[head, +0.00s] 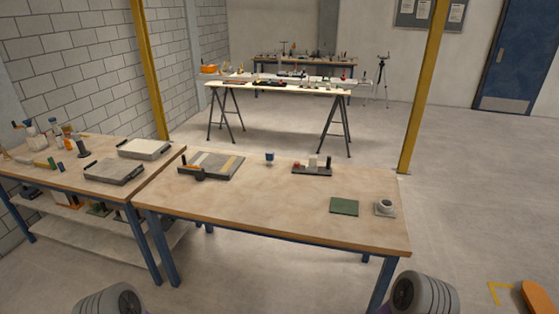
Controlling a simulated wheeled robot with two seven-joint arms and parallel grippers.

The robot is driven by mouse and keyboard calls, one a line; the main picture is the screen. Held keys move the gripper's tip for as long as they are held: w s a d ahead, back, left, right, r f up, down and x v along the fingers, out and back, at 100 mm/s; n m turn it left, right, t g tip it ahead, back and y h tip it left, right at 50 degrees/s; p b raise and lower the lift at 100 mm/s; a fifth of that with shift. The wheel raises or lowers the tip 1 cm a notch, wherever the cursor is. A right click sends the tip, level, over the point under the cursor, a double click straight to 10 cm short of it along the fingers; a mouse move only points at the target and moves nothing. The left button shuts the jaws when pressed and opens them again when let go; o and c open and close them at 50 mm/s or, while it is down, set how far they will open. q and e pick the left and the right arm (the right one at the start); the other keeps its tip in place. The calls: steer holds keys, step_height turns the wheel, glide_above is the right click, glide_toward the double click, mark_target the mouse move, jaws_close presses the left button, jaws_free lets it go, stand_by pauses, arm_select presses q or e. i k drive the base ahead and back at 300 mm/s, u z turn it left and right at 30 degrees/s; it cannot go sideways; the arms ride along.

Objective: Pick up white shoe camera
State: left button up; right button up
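I cannot make out which thing is the white shoe camera. A small white block (312,161) stands on a dark tray (311,171) at the back of the near table, beside dark and reddish pieces. Grey rounded parts of my arms show at the bottom edge, at left and right. Neither gripper shows.
The near wooden table (270,215) has a clear middle and front. A green mat (344,206), a small blue cup (270,158) and a dark-framed board (211,165) lie on it. A cluttered bench (70,185) adjoins left. A yellow post (425,85) stands behind the right end.

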mark_target(313, 160)
steer(key=u, duration=0.85)
steer(key=i, duration=1.85)
steer(key=z, duration=0.7)
